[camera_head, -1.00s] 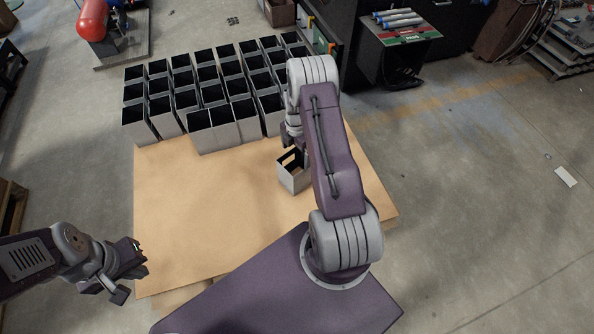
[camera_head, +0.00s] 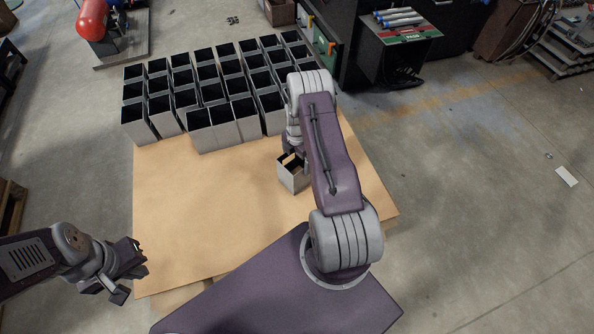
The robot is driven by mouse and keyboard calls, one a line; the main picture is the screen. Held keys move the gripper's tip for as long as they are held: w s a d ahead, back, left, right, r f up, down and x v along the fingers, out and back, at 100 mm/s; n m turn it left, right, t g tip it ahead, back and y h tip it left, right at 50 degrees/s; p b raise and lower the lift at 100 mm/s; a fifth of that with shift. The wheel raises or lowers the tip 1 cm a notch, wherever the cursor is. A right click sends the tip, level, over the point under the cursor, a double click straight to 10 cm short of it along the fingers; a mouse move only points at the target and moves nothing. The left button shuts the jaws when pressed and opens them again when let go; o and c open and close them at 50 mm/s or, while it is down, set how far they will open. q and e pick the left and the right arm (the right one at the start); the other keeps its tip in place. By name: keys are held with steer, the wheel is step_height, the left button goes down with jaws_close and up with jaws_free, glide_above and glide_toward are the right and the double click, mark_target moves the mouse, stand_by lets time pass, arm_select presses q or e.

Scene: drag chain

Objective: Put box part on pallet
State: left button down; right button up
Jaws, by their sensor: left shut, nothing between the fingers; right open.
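A grey, open-topped box part (camera_head: 291,178) stands upright near the right side of the pallet's tan top (camera_head: 220,215), apart from the rows. My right gripper (camera_head: 293,156) is open at the top rim of this box part. My arm partly hides the fingers, so I cannot tell whether they touch it. Several like box parts (camera_head: 201,139) stand upright in tight rows along the far half of the pallet. My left gripper (camera_head: 131,276) is shut and empty, by the pallet's front left corner, away from the boxes.
The near and middle left of the pallet top is bare. A dark stand (camera_head: 402,45) with grey cylinders lies beyond the pallet at the right. A red tank (camera_head: 91,20) stands at the far left. The grey floor right of the pallet is mostly clear.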

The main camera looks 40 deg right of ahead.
steer(key=shift+f, duration=0.1)
steer(key=c, duration=1.8)
